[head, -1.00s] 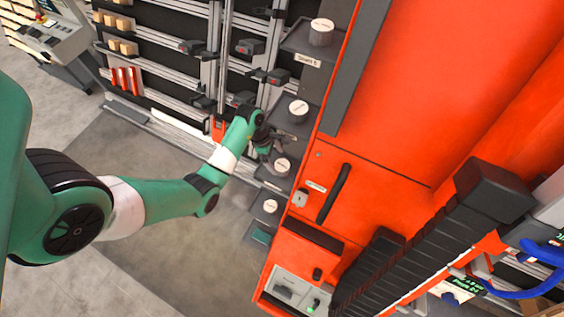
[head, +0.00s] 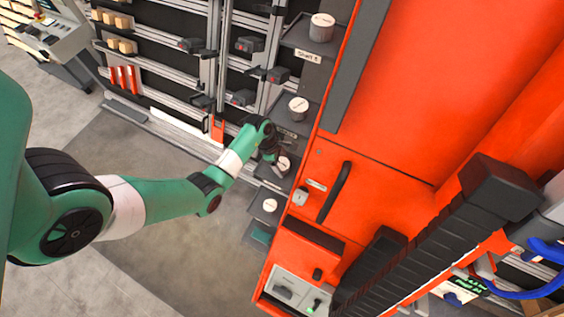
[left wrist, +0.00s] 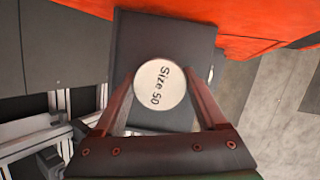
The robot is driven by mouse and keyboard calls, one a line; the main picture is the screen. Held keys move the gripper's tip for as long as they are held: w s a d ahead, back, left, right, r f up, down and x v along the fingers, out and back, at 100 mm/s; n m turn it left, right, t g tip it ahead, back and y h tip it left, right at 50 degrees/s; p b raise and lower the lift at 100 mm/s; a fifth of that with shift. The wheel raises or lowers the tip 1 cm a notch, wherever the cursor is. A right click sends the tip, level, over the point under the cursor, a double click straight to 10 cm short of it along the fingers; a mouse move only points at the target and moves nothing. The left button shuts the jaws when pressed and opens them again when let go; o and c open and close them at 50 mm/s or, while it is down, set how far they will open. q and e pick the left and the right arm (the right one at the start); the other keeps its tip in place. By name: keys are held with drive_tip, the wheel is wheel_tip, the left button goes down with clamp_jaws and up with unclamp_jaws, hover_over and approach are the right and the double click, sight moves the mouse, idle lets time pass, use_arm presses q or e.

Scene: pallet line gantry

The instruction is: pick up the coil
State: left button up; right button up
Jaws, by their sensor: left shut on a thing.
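The coil's lower side is hidden. My right gripper is not in view.
Other pale-topped coils stand on shelves above (head: 298,108) and below (head: 270,205), with one more on the top shelf (head: 321,27). The orange cabinet (head: 400,110) rises close on the right. A rack of rails (head: 170,75) stands behind. Grey floor lies open at lower left.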

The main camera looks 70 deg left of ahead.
sight(284, 164)
use_arm(q)
clamp_jaws()
drive_tip(key=shift+r, duration=0.1)
drive_tip(key=shift+r, duration=0.3)
wheel_tip(284, 164, up, 2)
drive_tip(key=shift+w+r+p, duration=0.1)
drive_tip(key=shift+r+p, duration=0.05)
drive_tip(key=shift+p, duration=0.25)
drive_tip(key=s+d+r+p, duration=0.3)
drive_tip(key=s+d+r, duration=0.6)
drive_tip(key=s+r, duration=0.1)
drive_tip(key=shift+s+d+p, duration=0.15)
drive_tip(key=shift+s+p, duration=0.2)
